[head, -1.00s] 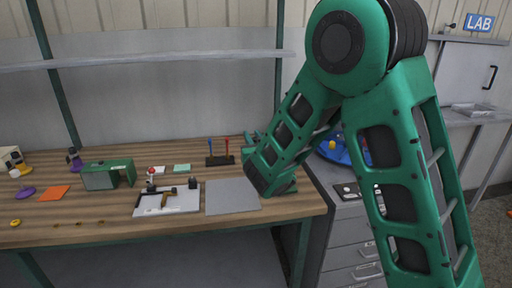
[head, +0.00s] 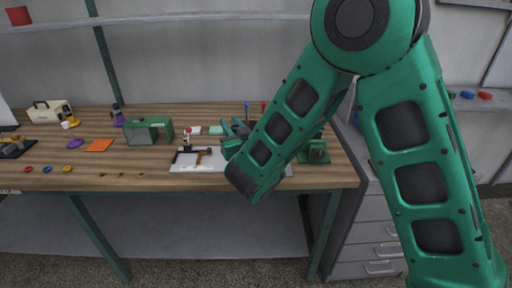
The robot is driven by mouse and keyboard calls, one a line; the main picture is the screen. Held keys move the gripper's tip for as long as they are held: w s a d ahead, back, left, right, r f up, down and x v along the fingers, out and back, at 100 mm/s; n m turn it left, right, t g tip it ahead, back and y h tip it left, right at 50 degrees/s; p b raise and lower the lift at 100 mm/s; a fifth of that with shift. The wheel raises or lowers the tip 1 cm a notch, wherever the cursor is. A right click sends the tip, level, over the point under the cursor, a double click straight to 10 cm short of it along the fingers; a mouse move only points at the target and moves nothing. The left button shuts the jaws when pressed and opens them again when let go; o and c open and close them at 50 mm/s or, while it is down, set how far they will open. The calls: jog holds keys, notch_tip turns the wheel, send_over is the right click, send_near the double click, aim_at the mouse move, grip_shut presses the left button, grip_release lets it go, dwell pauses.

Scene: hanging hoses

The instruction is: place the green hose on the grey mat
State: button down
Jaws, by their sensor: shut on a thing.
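My gripper (head: 234,140) is over the back right of the wooden bench, mostly hidden behind my own green forearm. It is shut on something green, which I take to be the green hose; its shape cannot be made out. The grey mat (head: 288,170) lies on the bench near the front right, and only a sliver shows past my arm. I cannot tell the gripper's height above the bench.
A green machine (head: 148,131) stands further left, and a green fixture (head: 316,151) stands at the bench's right end. Small thin upright tools (head: 247,110) are behind.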

jog(key=shift+w+d+f, duration=1.1)
jog(key=shift+f, duration=0.45)
jog(key=shift+w+d+f, duration=1.15)
jog(key=shift+f, duration=0.45)
jog(key=shift+w+d+f, duration=1.1)
jog(key=shift+f, duration=0.45)
jog(key=shift+s+f, duration=0.1)
jog(key=shift+f, duration=0.25)
